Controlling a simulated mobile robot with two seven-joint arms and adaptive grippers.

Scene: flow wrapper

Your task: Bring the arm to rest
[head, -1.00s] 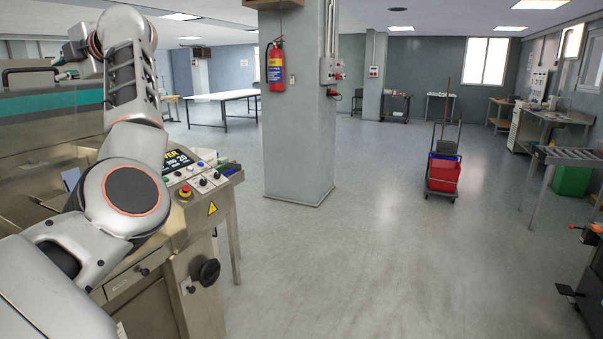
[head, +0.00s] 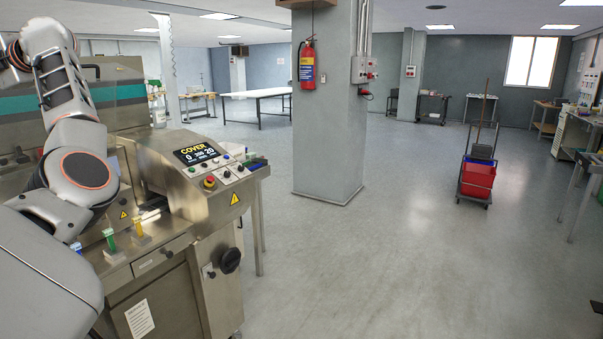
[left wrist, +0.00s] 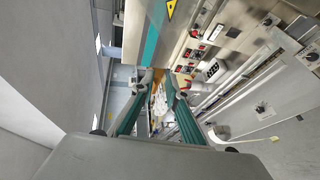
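My left arm (head: 75,130) rises along the left side of the head view, bent at the elbow. Its wrist is at the upper left edge, and its gripper is outside that view. In the left wrist view my left gripper (left wrist: 160,79) shows two teal fingers with a gap between their tips. I see nothing held between them. The flow wrapper (head: 165,290) stands behind and beside the arm, with its control panel (head: 205,160) lit and reading "COVER". My right gripper is in neither view.
A grey pillar (head: 330,120) with a fire extinguisher (head: 307,62) stands beyond the wrapper. A red mop cart (head: 478,178) is at the right. Small blue, green and yellow pieces (head: 110,238) sit on the wrapper's near ledge. The floor (head: 380,265) in front is clear.

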